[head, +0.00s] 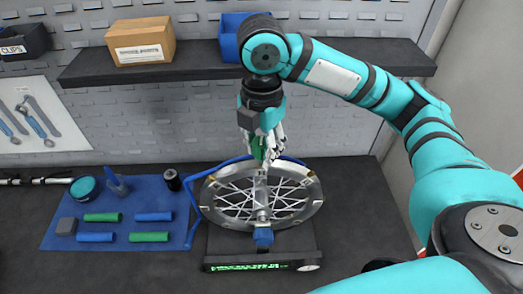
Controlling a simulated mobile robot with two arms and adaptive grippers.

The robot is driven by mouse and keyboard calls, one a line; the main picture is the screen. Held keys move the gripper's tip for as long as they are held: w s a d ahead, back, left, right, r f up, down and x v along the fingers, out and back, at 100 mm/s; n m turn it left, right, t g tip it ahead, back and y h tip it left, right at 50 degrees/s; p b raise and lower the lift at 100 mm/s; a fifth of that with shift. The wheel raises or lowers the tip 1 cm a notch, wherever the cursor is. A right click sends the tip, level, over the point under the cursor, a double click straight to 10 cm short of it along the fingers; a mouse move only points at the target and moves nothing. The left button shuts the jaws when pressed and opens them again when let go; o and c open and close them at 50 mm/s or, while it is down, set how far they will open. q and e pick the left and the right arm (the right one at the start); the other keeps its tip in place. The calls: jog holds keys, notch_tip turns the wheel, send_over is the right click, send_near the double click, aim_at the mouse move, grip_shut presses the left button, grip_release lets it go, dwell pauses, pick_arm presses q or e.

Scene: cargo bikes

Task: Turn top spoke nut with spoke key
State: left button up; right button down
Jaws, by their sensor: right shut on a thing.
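My right gripper (266,150) points down over the far, top side of the spoked wheel (314,190). It is shut on a green tool (257,147), which looks like the spoke key and is partly covered by the fingers. The wheel lies tilted in a dark stand (222,243) with a silver hub (263,215) at its middle. The tool's lower end is close to the top of the rim; I cannot tell whether it touches. The top spoke nut is too small and too covered to make out. My left gripper is out of view.
A blue hose (193,215) curves beside the wheel. A shelf (200,65) holds a cardboard box (141,42) and a blue bin (230,40).

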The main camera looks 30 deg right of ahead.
jog(key=shift+f, duration=0.8)
jog(key=c, duration=1.5)
grip_release()
grip_shut()
